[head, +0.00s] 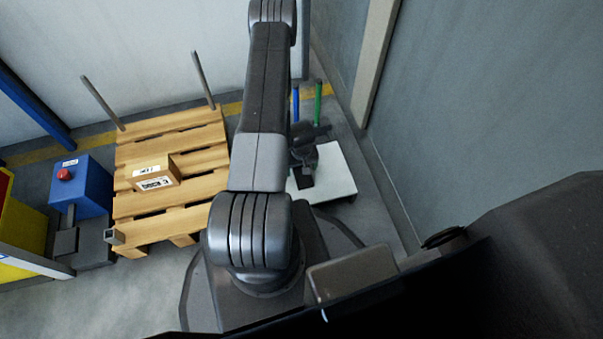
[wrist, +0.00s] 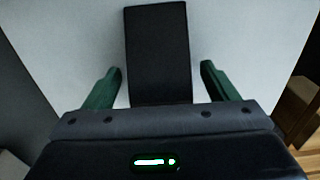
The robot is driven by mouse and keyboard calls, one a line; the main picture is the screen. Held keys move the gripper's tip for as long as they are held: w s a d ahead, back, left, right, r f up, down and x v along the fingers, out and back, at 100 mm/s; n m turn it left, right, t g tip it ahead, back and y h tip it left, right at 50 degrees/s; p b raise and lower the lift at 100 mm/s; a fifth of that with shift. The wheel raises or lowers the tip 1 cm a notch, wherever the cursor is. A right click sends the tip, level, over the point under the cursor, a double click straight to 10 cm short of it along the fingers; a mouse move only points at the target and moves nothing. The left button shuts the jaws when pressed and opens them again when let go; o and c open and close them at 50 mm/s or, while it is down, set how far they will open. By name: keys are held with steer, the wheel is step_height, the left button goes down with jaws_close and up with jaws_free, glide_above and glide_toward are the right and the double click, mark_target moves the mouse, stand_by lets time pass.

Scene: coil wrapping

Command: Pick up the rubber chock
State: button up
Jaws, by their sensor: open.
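The rubber chock (wrist: 157,45) is a black block on a white surface in the wrist view, with a flat, roughly rectangular face. My gripper (wrist: 161,68) is open, with one green finger on each side of the chock's near part and a visible gap on both sides. The chock's far part extends beyond the fingertips. How far the fingers are above the white surface is hard to tell. In the head view, a dark block, apparently the chock (head: 307,180), shows on the white-topped stand (head: 335,174), just below my dark wrist.
A wooden pallet (head: 205,190) with a cardboard box (head: 153,174) and two grey posts lies to the left. A blue unit with a red button (head: 82,187) stands beyond it. Blue and green posts (head: 318,105) rise behind the stand. A grey wall (head: 480,100) is close on the right.

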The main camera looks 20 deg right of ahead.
steer(key=shift+f, duration=0.55)
steer(key=shift+r, duration=0.1)
steer(key=c, duration=1.2)
